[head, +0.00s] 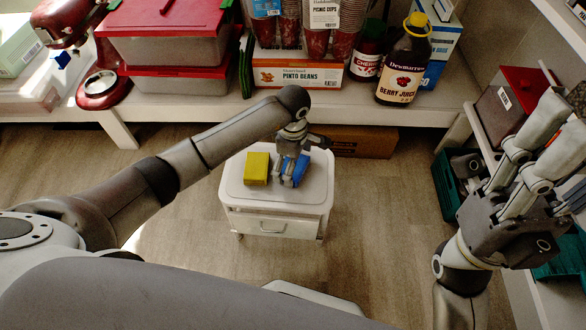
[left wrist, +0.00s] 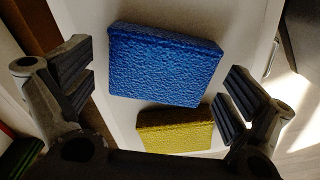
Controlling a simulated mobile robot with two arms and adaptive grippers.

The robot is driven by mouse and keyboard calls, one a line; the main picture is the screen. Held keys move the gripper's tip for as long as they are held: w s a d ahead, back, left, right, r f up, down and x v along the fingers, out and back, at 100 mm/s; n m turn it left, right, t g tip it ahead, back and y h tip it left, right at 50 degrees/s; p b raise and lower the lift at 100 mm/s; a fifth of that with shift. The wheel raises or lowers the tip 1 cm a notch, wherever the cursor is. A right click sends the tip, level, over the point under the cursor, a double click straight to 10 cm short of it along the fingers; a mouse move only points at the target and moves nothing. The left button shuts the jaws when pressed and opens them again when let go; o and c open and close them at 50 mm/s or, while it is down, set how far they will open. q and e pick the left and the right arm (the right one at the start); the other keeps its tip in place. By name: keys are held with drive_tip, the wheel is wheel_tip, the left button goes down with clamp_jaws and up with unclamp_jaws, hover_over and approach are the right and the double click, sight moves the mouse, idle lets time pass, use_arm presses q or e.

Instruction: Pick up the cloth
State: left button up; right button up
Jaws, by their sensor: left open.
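A blue, rough-textured folded block, which looks like the cloth (head: 299,166), lies on top of a small white drawer cart (head: 277,206). A yellow block (head: 257,168) of similar texture lies to its left. My left gripper (head: 291,172) points down over the blue cloth and partly hides it. In the left wrist view, my left gripper (left wrist: 158,92) is open, with the blue cloth (left wrist: 165,65) between and beyond its fingers and the yellow block (left wrist: 175,130) below it. Contact is not visible. My right gripper (head: 535,165) is raised at the right, open and empty.
Behind the cart, a shelf (head: 190,112) holds red-lidded bins (head: 172,45), cups, a pinto beans box (head: 298,75) and a berry juice bottle (head: 404,62). A cardboard box (head: 362,142) sits underneath. A green crate (head: 447,186) stands right. Floor beside the cart is clear.

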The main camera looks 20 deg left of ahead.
use_arm(q)
drive_tip(key=shift+r, duration=0.1)
drive_tip(key=c, duration=0.9)
